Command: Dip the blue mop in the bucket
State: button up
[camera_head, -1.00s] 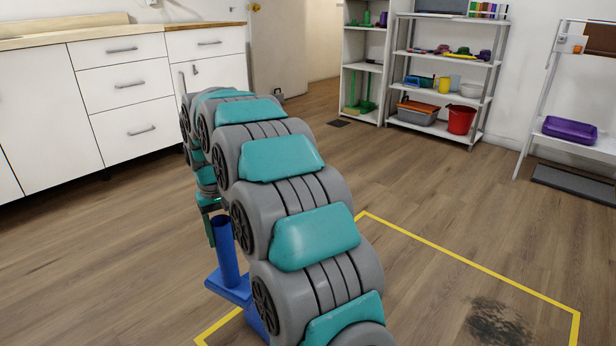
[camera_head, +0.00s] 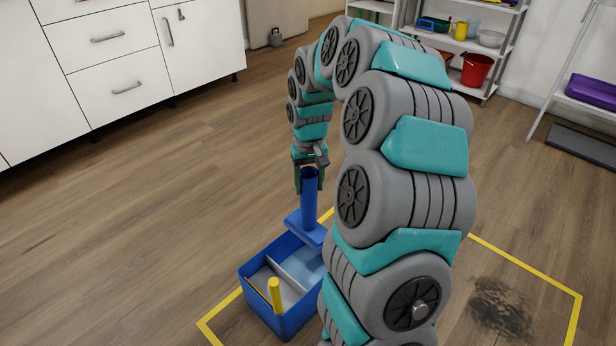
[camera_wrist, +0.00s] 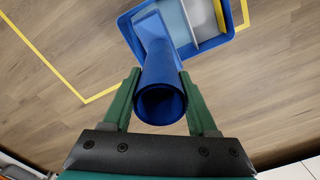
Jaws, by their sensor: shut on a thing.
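The blue mop (camera_head: 309,202) has a thick tube handle and a flat blue head. My gripper (camera_head: 309,180) is shut on the top of the handle and holds the mop upright. The blue bucket (camera_head: 264,306) stands on the floor below, with compartments inside and a light-blue area at its back right. The mop head is at the bucket's back right rim; I cannot tell whether it touches. In the wrist view the mop handle (camera_wrist: 160,80) sits between my green fingers (camera_wrist: 160,100), and the bucket (camera_wrist: 228,30) lies beyond it, its far-left part hidden by the mop.
A yellow post (camera_head: 275,295) rises at the bucket's front. Yellow tape (camera_head: 525,268) marks a floor area with a dark stain (camera_head: 499,310). White cabinets (camera_head: 130,65) stand at the left. Shelves with a red bucket (camera_head: 476,70) are at the back right. The floor between is clear.

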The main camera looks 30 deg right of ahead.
aim_at(309, 197)
notch_tip(309, 197, down, 25)
jog(key=b, duration=0.7)
dwell(1.2)
jog(key=shift+r, duration=0.1)
dwell(0.5)
jog(key=shift+r+p, duration=2.65)
jog(key=shift+r, duration=7.25)
